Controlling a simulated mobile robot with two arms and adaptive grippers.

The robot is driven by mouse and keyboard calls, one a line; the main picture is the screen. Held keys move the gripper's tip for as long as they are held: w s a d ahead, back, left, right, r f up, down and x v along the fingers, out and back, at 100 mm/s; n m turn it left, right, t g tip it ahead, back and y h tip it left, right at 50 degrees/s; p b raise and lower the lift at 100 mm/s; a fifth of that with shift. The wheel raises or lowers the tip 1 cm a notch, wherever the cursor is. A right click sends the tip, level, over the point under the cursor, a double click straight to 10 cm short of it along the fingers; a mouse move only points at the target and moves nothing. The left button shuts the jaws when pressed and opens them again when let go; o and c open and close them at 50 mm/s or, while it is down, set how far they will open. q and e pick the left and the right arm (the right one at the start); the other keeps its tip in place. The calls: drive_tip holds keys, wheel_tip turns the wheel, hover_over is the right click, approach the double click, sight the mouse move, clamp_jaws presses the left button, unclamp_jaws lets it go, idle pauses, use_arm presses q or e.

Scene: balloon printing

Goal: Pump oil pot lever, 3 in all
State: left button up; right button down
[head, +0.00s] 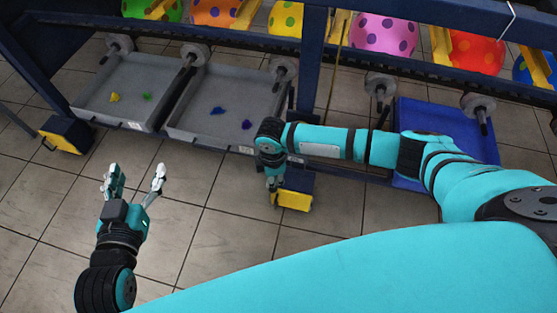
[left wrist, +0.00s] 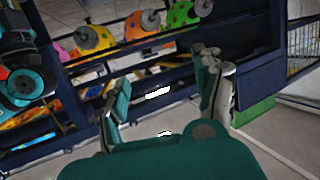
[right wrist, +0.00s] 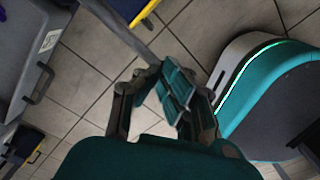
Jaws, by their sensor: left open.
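I cannot make out an oil pot or its lever for certain in any view. My left gripper (head: 135,176) is open and empty above the tiled floor, left of centre in the head view. Its spread fingers also show in the left wrist view (left wrist: 165,82). My right gripper (head: 272,188) points down beside the blue and yellow foot of the rack. In the right wrist view a grey bar (right wrist: 122,27) runs down to the right gripper's fingers (right wrist: 155,85). I cannot tell whether they hold it. The fingers there are close together.
The dark blue rack (head: 315,60) crosses the back with coloured spotted balloons above. Under it stand a grey left tray (head: 95,112), a grey middle tray (head: 190,137) and a blue tray (head: 470,125). A yellow and blue foot (head: 293,200) stands near my right gripper. Floor in front is clear.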

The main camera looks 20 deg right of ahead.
drive_tip(key=shift+f, duration=0.25)
drive_tip(key=shift+r, duration=0.2)
wheel_tip(320, 180, up, 2)
drive_tip(key=p, duration=0.2)
drive_tip(key=shift+p, duration=0.35)
use_arm(q)
drive_tip(key=s+a+f+g+y+p, duration=0.2)
drive_tip(key=s+a+f+g, duration=0.1)
drive_tip(key=s+f+g, duration=0.4)
drive_tip(key=s+a+f+g+y+p, duration=0.1)
drive_tip(key=s+a+f+g+p, duration=0.2)
drive_tip(key=s, duration=0.5)
use_arm(e)
wheel_tip(320, 180, up, 3)
drive_tip(key=shift+r+b, duration=0.2)
drive_tip(key=shift+b, duration=0.45)
use_arm(q)
wheel_tip(320, 180, down, 19)
drive_tip(key=s+g+p, duration=0.1)
drive_tip(key=g+p, duration=0.1)
drive_tip(key=p, duration=0.4)
drive_tip(key=shift+s+d+f+g, duration=0.15)
drive_tip(key=shift+s+d+g, duration=0.1)
drive_tip(key=shift+s+g, duration=0.1)
use_arm(e)
drive_tip(key=shift+r, duration=2.65)
